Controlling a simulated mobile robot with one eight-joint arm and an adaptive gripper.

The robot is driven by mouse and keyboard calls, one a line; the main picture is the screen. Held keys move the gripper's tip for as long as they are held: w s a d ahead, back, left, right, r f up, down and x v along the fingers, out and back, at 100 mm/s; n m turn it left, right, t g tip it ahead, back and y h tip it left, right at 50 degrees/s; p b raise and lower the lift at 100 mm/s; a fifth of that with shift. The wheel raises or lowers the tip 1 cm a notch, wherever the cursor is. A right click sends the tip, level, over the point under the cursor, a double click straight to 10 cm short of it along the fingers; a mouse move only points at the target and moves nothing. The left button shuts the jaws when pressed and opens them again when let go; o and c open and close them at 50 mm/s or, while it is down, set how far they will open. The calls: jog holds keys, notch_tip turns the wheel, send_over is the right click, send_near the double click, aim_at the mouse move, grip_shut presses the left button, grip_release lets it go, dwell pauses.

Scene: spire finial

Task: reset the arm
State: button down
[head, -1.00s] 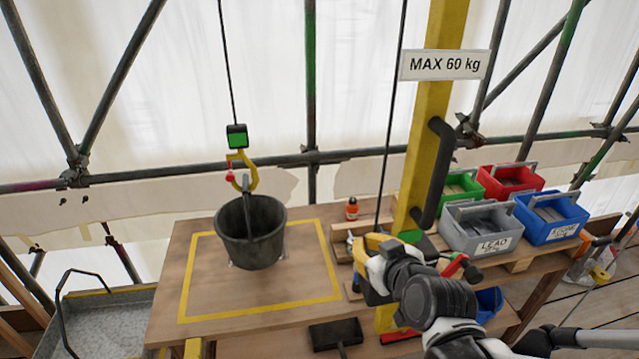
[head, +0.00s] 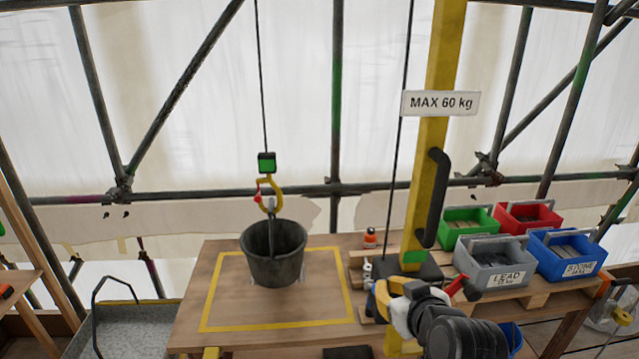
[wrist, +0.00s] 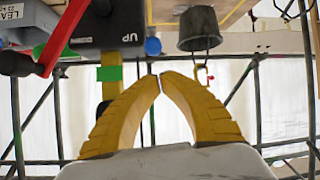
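My arm reaches up from the bottom right of the head view, in front of the yellow post (head: 440,70). My gripper's yellow part shows at the post's foot, but its fingertips are hard to make out there. In the wrist view my gripper (wrist: 158,78) has its two yellow fingers curved together, tips meeting, with nothing visible between them. The wrist picture looks upside down. A black bucket (head: 273,258) hangs from the yellow hook (head: 268,195) over the yellow-outlined square on the wooden table (head: 225,252); it shows in the wrist view (wrist: 199,30) too, apart from the fingers.
Green (head: 468,222), red (head: 522,216), grey LEAD (head: 490,262) and blue (head: 565,255) bins stand right of the post. The red lever (head: 462,287) is close to my arm. A small orange bottle (head: 370,238) stands behind.

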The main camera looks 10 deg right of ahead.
jog(key=s+f+m+g+h+b, duration=0.1)
jog(key=s+f+g+b, duration=0.4)
jog(key=s+f+b, duration=0.7)
notch_tip(320, 180, down, 5)
jog(key=m+b, duration=0.1)
jog(key=b, duration=0.2)
jog(key=shift+s+r+b, duration=0.15)
jog(key=shift+s+b, duration=0.2)
jog(key=shift+b, duration=0.05)
